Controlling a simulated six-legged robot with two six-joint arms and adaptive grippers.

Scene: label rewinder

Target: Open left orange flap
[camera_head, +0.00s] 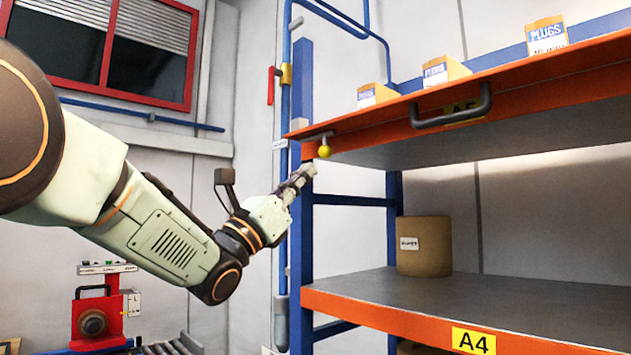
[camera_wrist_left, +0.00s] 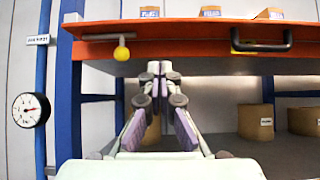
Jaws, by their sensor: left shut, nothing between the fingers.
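The orange flap (camera_head: 395,122) is a long panel along the front of the upper shelf, with a dark handle (camera_head: 452,107) and a yellow ball knob (camera_head: 324,151) near its left end. In the left wrist view the flap (camera_wrist_left: 190,34) spans the top, with the knob (camera_wrist_left: 122,53) left of the fingertips and the handle (camera_wrist_left: 262,45) to the right. My left gripper (camera_head: 308,170) is shut and empty, just below and left of the knob, apart from it. Its fingertips (camera_wrist_left: 160,70) show below the flap's lower edge. My right gripper is not in view.
A blue rack post (camera_head: 301,230) stands behind my left gripper. The lower shelf has an orange front edge with an A4 label (camera_head: 473,340) and holds a brown container (camera_head: 424,246). Small boxes (camera_head: 447,71) stand above the flap. A pressure gauge (camera_wrist_left: 31,110) is at the left.

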